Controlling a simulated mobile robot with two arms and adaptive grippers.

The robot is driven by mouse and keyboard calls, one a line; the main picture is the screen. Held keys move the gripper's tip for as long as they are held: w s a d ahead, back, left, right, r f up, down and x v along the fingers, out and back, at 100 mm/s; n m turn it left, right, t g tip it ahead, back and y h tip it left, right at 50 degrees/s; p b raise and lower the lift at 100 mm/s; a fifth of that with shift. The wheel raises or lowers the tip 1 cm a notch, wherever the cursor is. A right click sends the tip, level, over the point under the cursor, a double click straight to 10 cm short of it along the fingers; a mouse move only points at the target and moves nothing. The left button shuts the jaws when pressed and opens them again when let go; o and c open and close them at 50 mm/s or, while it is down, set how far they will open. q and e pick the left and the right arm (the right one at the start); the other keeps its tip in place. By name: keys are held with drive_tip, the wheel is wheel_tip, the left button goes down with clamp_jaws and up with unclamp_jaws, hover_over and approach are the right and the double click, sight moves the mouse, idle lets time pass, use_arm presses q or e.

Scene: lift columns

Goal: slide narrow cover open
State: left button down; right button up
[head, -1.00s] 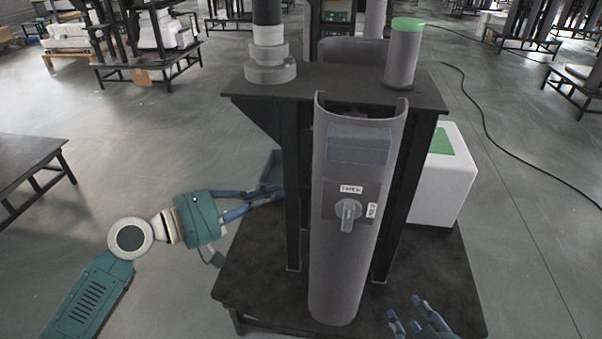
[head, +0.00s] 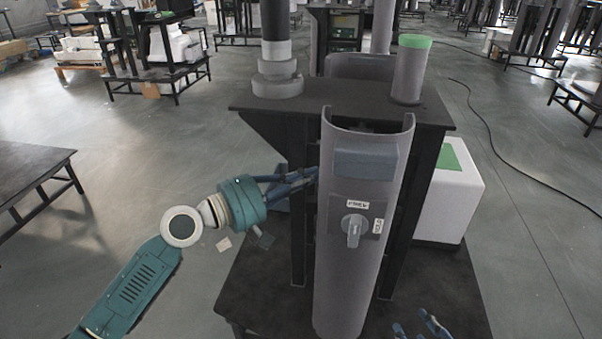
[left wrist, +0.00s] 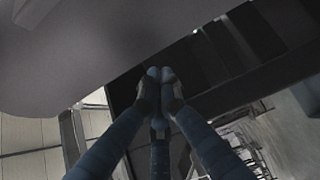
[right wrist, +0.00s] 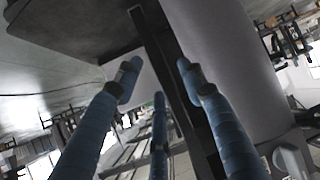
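The narrow cover (head: 345,275) is a tall grey curved shell standing upright at the front of a dark stand. It carries a blue-grey block (head: 364,164) near its top and a grey knob (head: 353,228) with small white labels. My left gripper (head: 312,176) is at the cover's left edge, level with the block; whether it touches is unclear. In the left wrist view its fingertips (left wrist: 160,74) are together with nothing seen between them, below a grey surface. My right gripper (head: 425,328) is low at the right, apart from the cover; its fingers (right wrist: 158,68) are spread and empty.
The stand's dark top (head: 330,97) bears a dark and grey column (head: 277,75) and a green-topped grey cylinder (head: 409,75). A white box with a green patch (head: 447,200) stands right of the cover. A dark table (head: 30,180) is at far left.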

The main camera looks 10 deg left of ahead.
use_arm(q)
drive_tip(key=shift+s, duration=0.8)
drive_tip(key=shift+s+d+p, duration=0.1)
drive_tip(key=shift+s+p, duration=0.35)
drive_tip(key=shift+s, duration=0.25)
use_arm(e)
drive_tip(key=s+d+f+g, duration=0.1)
drive_tip(key=s+f+g, duration=0.1)
drive_tip(key=s+f, duration=0.1)
drive_tip(key=shift+s+d+f+g+h, duration=0.3)
drive_tip(key=shift+s+f, duration=0.1)
drive_tip(key=shift+s, duration=0.45)
use_arm(q)
drive_tip(key=shift+r, duration=0.1)
use_arm(e)
drive_tip(key=shift+s, duration=0.1)
